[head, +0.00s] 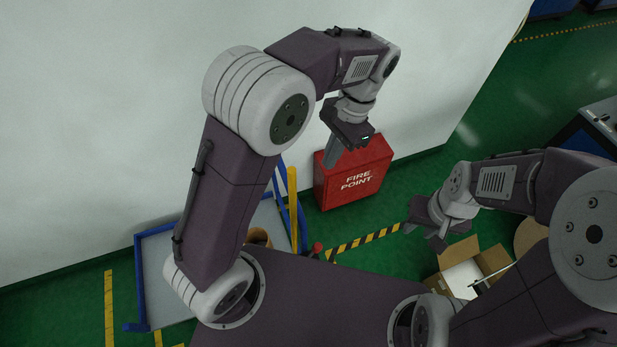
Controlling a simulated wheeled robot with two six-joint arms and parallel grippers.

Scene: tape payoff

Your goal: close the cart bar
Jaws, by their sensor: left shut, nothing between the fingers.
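A cart with a blue frame (140,285) and a pale grey deck (168,262) stands at the lower left, partly hidden behind my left arm and body. A yellow bar (293,208) stands upright at the cart's right side, beside a blue post. A small red knob (317,248) shows near the bar's lower end. My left gripper (332,152) is shut and empty, above and to the right of the bar in the picture, in front of the red box. My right gripper (424,238) is further right, apart from the cart; its fingers look spread with nothing between them.
A red FIRE POINT box (355,172) stands by the white wall, close to my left gripper in the picture. An open cardboard box (497,259) lies below my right gripper. A yellow-black stripe (365,243) crosses the green floor. A brown round object (258,237) sits on the cart.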

